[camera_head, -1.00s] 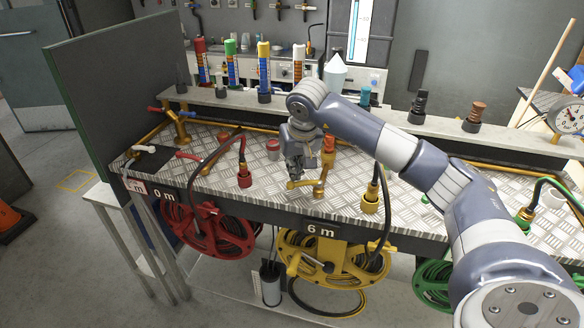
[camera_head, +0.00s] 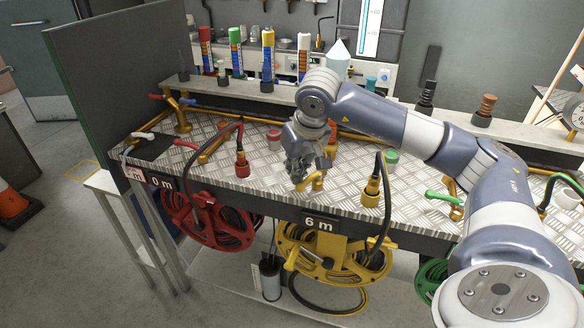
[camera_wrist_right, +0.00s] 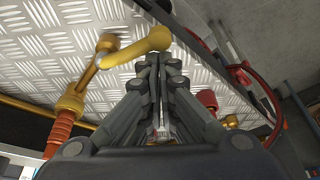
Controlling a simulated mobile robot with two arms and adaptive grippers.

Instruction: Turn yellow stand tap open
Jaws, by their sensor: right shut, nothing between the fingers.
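The yellow stand tap (camera_head: 317,184) stands near the bench's front edge above the 6 m sign. Its yellow lever points left and toward the front edge in the head view. In the right wrist view the yellow lever (camera_wrist_right: 135,48) lies across just beyond the fingertips, joined to a gold pipe (camera_wrist_right: 88,75). My right gripper (camera_head: 303,180) is shut and empty, beside the lever's free end; it also shows in the wrist view (camera_wrist_right: 154,60). I cannot tell whether the fingers touch the lever. My left gripper is out of view.
A red hose fitting (camera_head: 242,165) stands left of the tap and a yellow one (camera_head: 371,190) right. A green-levered tap (camera_head: 445,198) is farther right. Reels hang below: red (camera_head: 205,220), yellow (camera_head: 330,262).

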